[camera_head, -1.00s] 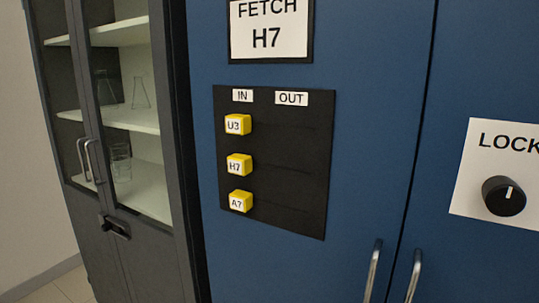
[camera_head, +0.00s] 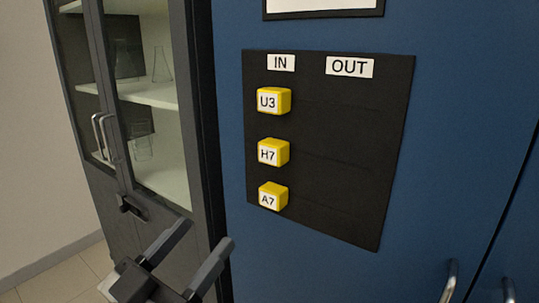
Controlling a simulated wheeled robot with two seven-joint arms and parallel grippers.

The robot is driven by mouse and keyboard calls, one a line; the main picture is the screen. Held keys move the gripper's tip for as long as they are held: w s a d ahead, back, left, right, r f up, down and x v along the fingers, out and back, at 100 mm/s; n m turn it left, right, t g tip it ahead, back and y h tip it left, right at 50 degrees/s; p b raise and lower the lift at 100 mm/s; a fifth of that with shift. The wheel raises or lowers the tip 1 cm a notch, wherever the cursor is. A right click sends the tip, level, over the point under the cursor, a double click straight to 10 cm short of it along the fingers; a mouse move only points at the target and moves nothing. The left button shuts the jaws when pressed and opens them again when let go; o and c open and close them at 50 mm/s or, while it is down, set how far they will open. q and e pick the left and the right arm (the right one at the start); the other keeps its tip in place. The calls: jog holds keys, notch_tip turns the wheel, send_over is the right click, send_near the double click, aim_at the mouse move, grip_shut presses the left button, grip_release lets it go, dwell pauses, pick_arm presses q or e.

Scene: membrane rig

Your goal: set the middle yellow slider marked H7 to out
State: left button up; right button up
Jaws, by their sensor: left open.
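The black slider panel (camera_head: 345,160) is on the blue cabinet door, with an IN label (camera_head: 281,63) at its upper left and an OUT label (camera_head: 349,67) to the right. The middle yellow slider H7 (camera_head: 273,153) sits on the IN side, between yellow slider U3 (camera_head: 273,101) above and yellow slider A7 (camera_head: 273,197) below, both also under IN. My left gripper (camera_head: 199,247) is open and empty at the bottom, below and left of the sliders, apart from the panel. My right gripper is not in view.
A dark glass-door cabinet (camera_head: 135,170) with glassware stands at the left. The blue cabinet (camera_head: 455,130) has metal handles (camera_head: 448,283) at the lower right. The panel face right of the sliders is clear.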

pick_arm(q)
notch_tip(320, 180, up, 2)
jog(key=h, duration=0.1)
jog(key=b, duration=0.6)
send_near(268, 150)
jog(key=x, duration=0.3)
jog(key=shift+m, duration=0.4)
jog(key=p+x, duration=0.1)
jog(key=x, duration=0.4)
jog(key=shift+w+d+r, duration=0.1)
jog(key=shift+r, duration=0.05)
jog(key=shift+w+d+r, duration=0.15)
jog(key=shift+w+d, duration=0.2)
jog(key=shift+w, duration=0.15)
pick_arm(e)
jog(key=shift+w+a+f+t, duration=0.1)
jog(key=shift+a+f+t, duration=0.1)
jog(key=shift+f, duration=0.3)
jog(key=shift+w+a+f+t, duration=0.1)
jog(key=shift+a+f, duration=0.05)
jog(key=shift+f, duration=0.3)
